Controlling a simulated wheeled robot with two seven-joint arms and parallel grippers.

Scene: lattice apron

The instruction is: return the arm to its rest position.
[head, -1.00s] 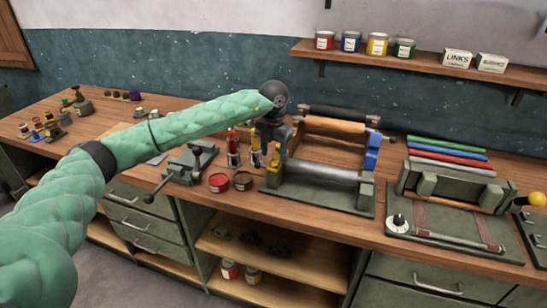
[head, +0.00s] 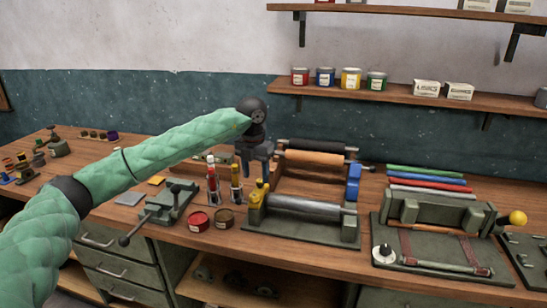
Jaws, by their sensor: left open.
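My left arm, in a green quilted sleeve, reaches in from the left across the workbench (head: 140,240) in the head view. Its left gripper (head: 246,172) hangs from the dark wrist and points down, behind the red and yellow tubes and left of the roller stand. It is open, and I see nothing held in it. Its fingertips are small and partly hard to make out against the things behind. My right gripper is not in view.
Close to the gripper stand a red tube (head: 212,185), a yellow tube (head: 236,182) and a roller stand (head: 300,228). A small vise (head: 165,205) and open tins (head: 198,221) lie nearer. A clamp press (head: 440,222) stands right. Shelves (head: 400,95) with paint tins hang above.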

